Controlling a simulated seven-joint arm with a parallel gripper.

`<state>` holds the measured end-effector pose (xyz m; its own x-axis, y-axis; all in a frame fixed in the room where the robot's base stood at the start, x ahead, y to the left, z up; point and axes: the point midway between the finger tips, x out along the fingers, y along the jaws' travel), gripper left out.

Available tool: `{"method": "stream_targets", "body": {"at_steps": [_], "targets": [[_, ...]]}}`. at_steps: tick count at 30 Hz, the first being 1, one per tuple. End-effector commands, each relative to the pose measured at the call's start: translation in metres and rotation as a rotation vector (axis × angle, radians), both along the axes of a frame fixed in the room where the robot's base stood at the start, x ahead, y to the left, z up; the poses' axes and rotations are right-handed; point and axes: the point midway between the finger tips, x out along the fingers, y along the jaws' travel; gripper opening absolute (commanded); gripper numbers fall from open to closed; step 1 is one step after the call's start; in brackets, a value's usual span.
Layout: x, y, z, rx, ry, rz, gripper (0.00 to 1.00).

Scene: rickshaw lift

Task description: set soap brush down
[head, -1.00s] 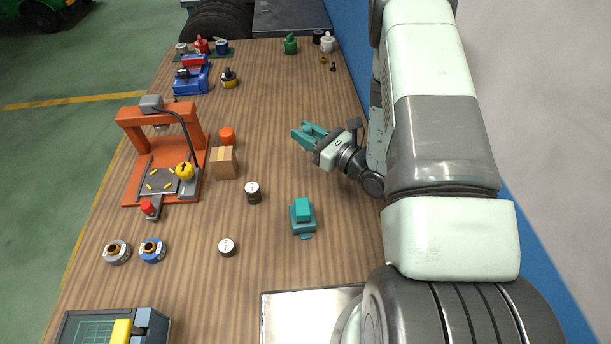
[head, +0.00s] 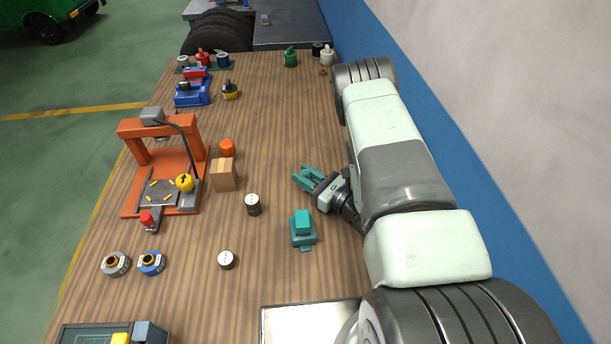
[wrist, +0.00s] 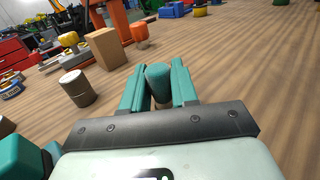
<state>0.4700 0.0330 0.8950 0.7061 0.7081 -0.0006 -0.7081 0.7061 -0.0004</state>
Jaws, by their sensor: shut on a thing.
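My gripper (head: 304,174) is above the right part of the wooden table, its fingers toward the left. In the wrist view the gripper (wrist: 158,82) is shut on a teal, rounded piece with a paler lower end, which I take to be the soap brush (wrist: 158,77). The fingers stand on either side of it. Its lower end is partly hidden, and I cannot tell whether it touches the table. In the head view it is too small to tell from the teal fingers.
A teal block on a base (head: 302,226) stands just in front of my gripper. To the left are a dark-sided can (head: 253,205), a cardboard box (head: 223,175), an orange cylinder (head: 227,148) and an orange frame machine (head: 130,165). The wood behind my gripper is clear.

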Motion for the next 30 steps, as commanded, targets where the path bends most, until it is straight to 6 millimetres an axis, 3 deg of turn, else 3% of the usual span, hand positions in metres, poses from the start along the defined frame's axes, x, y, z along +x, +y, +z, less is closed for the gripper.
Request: {"method": "stream_targets", "body": {"at_steps": [5,6,11,21,30], "targets": [[0.0,0.0,-0.003,0.001,0.001,0.0,0.0],[0.0,0.0,-0.003,0.001,0.001,0.001,0.31],[0.0,0.0,-0.003,0.0,0.001,0.001,0.54],[0.0,0.0,0.001,-0.001,-0.001,0.001,0.54],[-0.039,-0.04,0.0,0.0,0.004,-0.006,0.54]]}}
